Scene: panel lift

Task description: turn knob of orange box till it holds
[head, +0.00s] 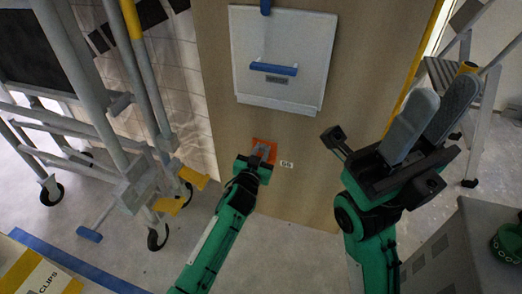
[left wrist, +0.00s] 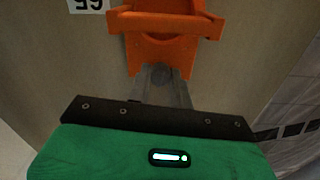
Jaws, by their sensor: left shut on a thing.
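The orange box (head: 264,149) is fixed low on the wooden panel. In the left wrist view the orange box (left wrist: 162,40) shows a raised bar across its front. A round grey knob (left wrist: 162,76) sits at its near end, between my grey fingers. My left gripper (head: 262,156) is at the orange box and shut on the knob, with the fingers partly covering it. The knob's turn angle cannot be made out. My right gripper (head: 446,98) is raised at the right, clear of the panel, with its two grey fingers apart and nothing between them.
A white hatch (head: 282,85) with a blue handle (head: 273,69) is on the panel (head: 225,50) above the box. A wheeled grey scaffold (head: 125,150) stands at the left. A stepladder (head: 470,80) and grey cabinet (head: 455,250) are at the right.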

